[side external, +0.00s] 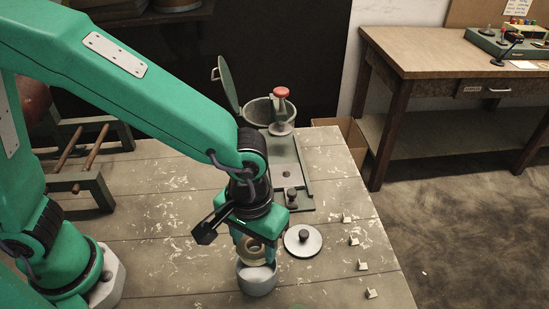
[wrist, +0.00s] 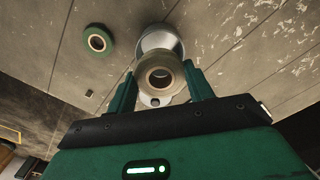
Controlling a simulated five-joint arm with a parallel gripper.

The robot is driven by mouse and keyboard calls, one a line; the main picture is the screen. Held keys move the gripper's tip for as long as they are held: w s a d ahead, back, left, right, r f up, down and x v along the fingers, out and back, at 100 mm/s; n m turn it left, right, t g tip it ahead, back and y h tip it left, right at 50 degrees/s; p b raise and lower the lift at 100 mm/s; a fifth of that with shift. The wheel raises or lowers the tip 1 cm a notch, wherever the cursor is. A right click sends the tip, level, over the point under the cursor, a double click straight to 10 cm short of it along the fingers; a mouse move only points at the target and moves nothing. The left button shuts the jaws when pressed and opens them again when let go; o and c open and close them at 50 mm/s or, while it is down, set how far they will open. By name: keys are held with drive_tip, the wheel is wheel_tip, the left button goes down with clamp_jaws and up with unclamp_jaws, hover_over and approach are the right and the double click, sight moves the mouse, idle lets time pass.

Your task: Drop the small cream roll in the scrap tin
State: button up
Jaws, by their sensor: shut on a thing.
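The small cream roll (side external: 257,250) is upright between the fingers of my gripper (side external: 259,240), which is shut on it. It also shows in the wrist view (wrist: 160,70), with its hole facing the camera. The grey scrap tin (side external: 257,281) stands on the bench directly below, and the roll is at or just over its open rim; I cannot tell if it touches. In the wrist view the tin (wrist: 160,39) shows behind the roll, partly hidden by it.
A green roll (wrist: 97,40) lies on the bench. Several small pale pieces (side external: 354,241) dot the right edge. A plate with a post (side external: 291,197) and an open-lidded pot (side external: 259,110) stand behind.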

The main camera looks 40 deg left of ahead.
drive_tip(key=shift+f, duration=1.9)
drive_tip(key=shift+f, duration=0.1)
drive_tip(key=o, duration=1.4)
drive_tip(key=shift+o, duration=0.2)
drive_tip(key=shift+r, duration=0.2)
drive_tip(key=shift+r, duration=2.8)
